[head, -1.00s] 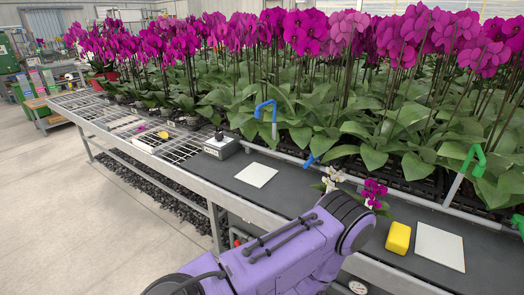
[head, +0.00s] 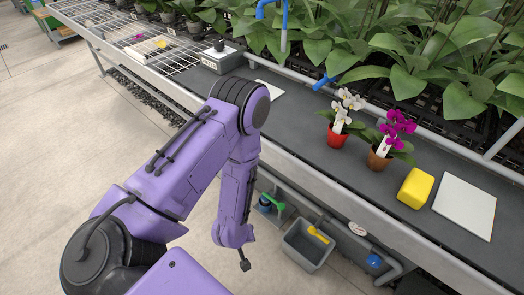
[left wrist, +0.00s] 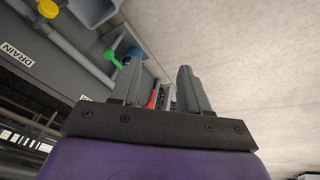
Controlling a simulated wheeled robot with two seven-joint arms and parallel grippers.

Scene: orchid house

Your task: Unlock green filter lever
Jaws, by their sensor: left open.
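The green filter lever (head: 276,204) is on the pipework under the bench, beside a blue part (head: 265,201). In the left wrist view the green lever (left wrist: 113,58) shows to the left of the left fingertip, with the blue part (left wrist: 134,53) just beyond it. My left gripper (head: 245,265) hangs below the bench edge, lower and left of the lever in the head view. In the left wrist view its two fingers (left wrist: 157,72) are apart, with nothing between their tips. The lever's latch is too small to make out. My right gripper is not in view.
A red handle (left wrist: 153,99) and a DRAIN label (left wrist: 18,49) show in the wrist view. The floor left is open.

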